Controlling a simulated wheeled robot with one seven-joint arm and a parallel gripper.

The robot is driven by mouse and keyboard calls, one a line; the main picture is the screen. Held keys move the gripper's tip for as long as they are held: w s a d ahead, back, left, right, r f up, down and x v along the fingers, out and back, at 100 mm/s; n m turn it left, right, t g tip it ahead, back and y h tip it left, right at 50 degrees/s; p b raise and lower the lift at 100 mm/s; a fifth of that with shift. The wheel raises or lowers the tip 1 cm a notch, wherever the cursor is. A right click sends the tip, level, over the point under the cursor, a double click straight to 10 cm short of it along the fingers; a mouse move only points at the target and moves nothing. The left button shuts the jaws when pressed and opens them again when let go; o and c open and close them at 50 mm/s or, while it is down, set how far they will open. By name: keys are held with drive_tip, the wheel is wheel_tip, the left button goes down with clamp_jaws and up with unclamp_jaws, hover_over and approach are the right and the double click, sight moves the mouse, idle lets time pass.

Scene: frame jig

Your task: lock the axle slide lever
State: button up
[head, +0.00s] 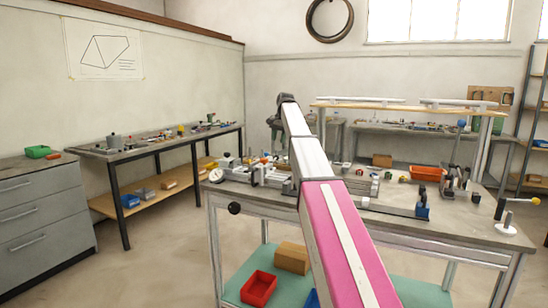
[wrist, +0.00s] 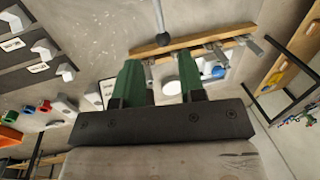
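The frame jig (head: 385,208) is a long metal rail with fittings along the front of the bench top in the head view. A blue block (head: 422,210) sits at its right end, and white and dark fittings (head: 232,174) at its left end. I cannot tell which part is the axle slide lever. My arm crosses in front of the jig's middle and hides part of it. In the wrist view my gripper (wrist: 160,82) has two green fingers standing apart with nothing held between them. A thin rod with a dark ball end (wrist: 160,38) shows beyond the fingertips.
The bench (head: 460,237) also holds an orange bin (head: 428,173) and a white-based stand (head: 506,229). A black knob (head: 234,208) sticks out at its front left. A red bin (head: 258,288) is on the shelf below.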

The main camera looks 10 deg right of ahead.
sight(275, 159)
drive_tip(key=f, duration=0.3)
drive_tip(key=a+f, duration=0.1)
drive_tip(key=f, duration=0.2)
drive_tip(key=w+f, duration=0.1)
drive_tip(key=f, duration=0.2)
drive_tip(key=shift+a+f, duration=0.3)
drive_tip(key=shift+f, duration=0.1)
clamp_jaws()
